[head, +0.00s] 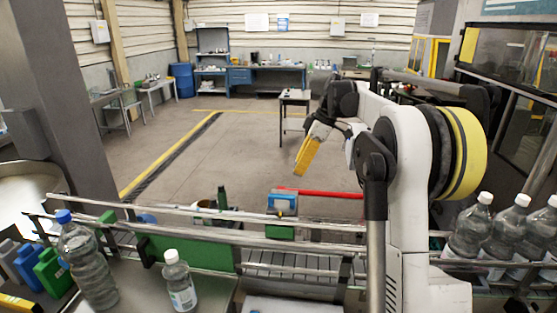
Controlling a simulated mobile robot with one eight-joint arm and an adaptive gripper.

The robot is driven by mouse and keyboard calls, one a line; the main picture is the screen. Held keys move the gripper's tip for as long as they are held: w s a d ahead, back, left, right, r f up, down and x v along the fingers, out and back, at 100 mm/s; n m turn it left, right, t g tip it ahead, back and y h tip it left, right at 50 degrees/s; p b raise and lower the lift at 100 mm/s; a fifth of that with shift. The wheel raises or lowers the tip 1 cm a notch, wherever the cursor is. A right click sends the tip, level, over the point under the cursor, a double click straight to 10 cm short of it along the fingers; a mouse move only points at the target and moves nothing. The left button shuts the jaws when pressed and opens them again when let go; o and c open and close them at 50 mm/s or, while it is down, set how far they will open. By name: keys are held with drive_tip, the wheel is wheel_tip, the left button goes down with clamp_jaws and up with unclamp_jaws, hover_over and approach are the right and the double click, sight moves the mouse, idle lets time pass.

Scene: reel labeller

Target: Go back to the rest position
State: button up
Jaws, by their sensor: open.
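My arm rises at the right of centre in the head view and bends over to the left. My gripper (308,152) hangs at its end, with yellow finger pads pointing down and to the left. It is open and holds nothing that I can see. It is in the air above the far side of the conveyor rails, apart from the bottles. A clear bottle with a white cap (179,283) and a larger bottle with a blue cap (84,262) stand upright at the lower left.
Several white-capped bottles (470,227) stand at the right behind a metal rail. A blue device (281,203) with a red bar stands beyond the rails. A small table (294,97) stands farther back. Open floor (235,160) lies left of my gripper.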

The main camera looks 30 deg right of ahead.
drive_tip(key=s+a+f+m+t+h+b, duration=0.1)
drive_tip(key=s+a+f+m+b, duration=0.35)
drive_tip(key=s+a+b, duration=0.45)
drive_tip(key=s+a+f+m+t+h+b, duration=0.1)
drive_tip(key=s+a+f+m+b, duration=0.1)
drive_tip(key=s+a+f+b, duration=0.2)
drive_tip(key=s+a+f+m+t+b, duration=0.1)
drive_tip(key=s+a+f+b, duration=0.3)
drive_tip(key=s+f, duration=0.6)
drive_tip(key=s+a+f+m+t+h+b, duration=0.1)
drive_tip(key=s+a+f+m+b, duration=0.2)
drive_tip(key=s+f+b, duration=0.4)
drive_tip(key=shift+s+a+f+m+t+h, duration=0.15)
drive_tip(key=shift+a+f, duration=0.15)
drive_tip(key=shift+f, duration=0.5)
drive_tip(key=shift+s+a+f+m+t+h, duration=0.1)
drive_tip(key=shift+a+f, duration=0.2)
drive_tip(key=shift+f, duration=0.5)
drive_tip(key=shift+s+a+f+m+t+h, duration=0.15)
drive_tip(key=shift+a+f, duration=0.15)
drive_tip(key=shift+f, duration=0.5)
